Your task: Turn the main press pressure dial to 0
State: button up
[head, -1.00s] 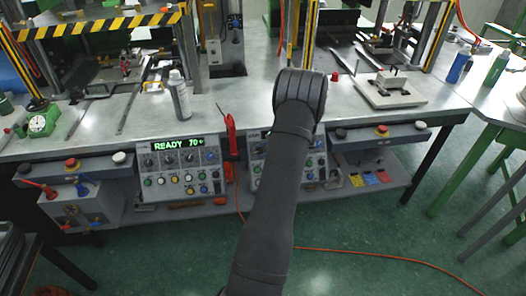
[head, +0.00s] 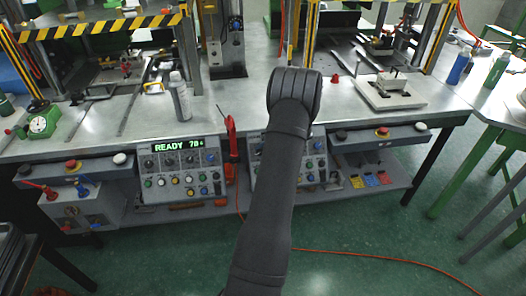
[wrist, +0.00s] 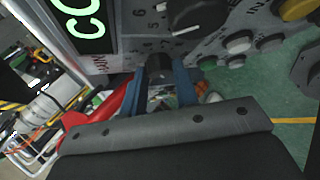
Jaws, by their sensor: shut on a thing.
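In the wrist view my gripper (wrist: 160,82) has its blue fingers closed on either side of a small black dial (wrist: 160,63) on a grey control panel (wrist: 130,20). Lettering that looks like "MAIN" is printed beside this dial. The dial's pointer and exact setting cannot be read. In the head view my dark arm covers the gripper and much of the right control panel (head: 313,178), so the held dial is hidden there.
A larger black knob (wrist: 198,14) is close by, and a lit green display (wrist: 83,20) borders the panel. A red tool (head: 231,135) hangs left of my arm. The left panel (head: 182,170) reads READY. An orange cable crosses the floor.

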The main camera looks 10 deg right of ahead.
jog(key=o, duration=1)
jog(key=shift+c, duration=0.2)
jog(key=v, duration=1.7)
jog(key=shift+r, duration=0.2)
jog(key=x, duration=1.7)
jog(key=shift+f, duration=0.2)
jog(key=shift+r, duration=0.1)
